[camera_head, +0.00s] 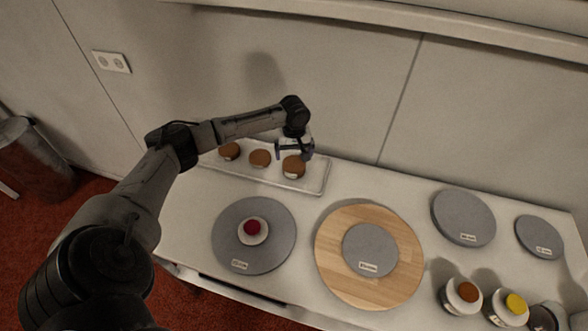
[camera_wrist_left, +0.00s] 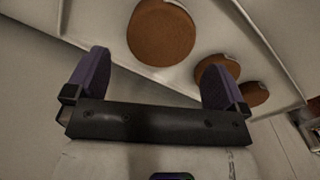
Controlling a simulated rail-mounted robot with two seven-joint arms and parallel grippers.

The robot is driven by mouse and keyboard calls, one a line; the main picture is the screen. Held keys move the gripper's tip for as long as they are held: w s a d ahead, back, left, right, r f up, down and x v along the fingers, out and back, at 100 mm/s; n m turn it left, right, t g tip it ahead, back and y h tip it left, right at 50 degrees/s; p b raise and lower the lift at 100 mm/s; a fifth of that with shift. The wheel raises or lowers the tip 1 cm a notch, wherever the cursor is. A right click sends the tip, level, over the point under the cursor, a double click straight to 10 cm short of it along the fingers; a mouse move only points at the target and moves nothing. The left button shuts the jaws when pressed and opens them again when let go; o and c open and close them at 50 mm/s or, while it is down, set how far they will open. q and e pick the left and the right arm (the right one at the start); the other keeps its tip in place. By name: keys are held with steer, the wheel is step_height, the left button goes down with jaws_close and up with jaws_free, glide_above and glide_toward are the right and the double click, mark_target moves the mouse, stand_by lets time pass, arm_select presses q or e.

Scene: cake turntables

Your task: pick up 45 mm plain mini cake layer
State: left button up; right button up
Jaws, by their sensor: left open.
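Three brown round mini cake layers stand in a row on a pale tray (camera_head: 314,182) at the back left of the table: a left one (camera_head: 230,151), a middle one (camera_head: 260,159) and a right one (camera_head: 293,168). I cannot read which is the 45 mm one. My left gripper (camera_head: 293,153) is open and empty above the right layer. In the left wrist view the nearest layer (camera_wrist_left: 160,32) lies ahead of the spread purple fingers (camera_wrist_left: 157,72), apart from them. The other two (camera_wrist_left: 216,72) (camera_wrist_left: 255,94) sit beyond the right finger, which partly covers one. My right gripper is not in view.
A grey turntable (camera_head: 225,245) bears a white piece with a red top (camera_head: 254,228). A wooden board (camera_head: 345,280) bears a grey disc (camera_head: 370,245). Two grey discs (camera_head: 463,217) (camera_head: 540,236) lie at the right. Pots with brown (camera_head: 467,292) and yellow (camera_head: 516,303) tops stand front right. The wall is close behind the tray.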

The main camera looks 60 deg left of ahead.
mark_target(294, 163)
arm_select(q)
steer(key=shift+f, duration=0.7)
steer(key=shift+s+d+f+b, duration=0.1)
steer(key=shift+f+b, duration=0.4)
steer(key=shift+f, duration=0.8)
steer(key=shift+d+f+b, duration=0.1)
steer(key=shift+f+b, duration=0.35)
steer(key=shift+f, duration=0.85)
steer(key=shift+r, duration=0.1)
steer(key=c, duration=0.8)
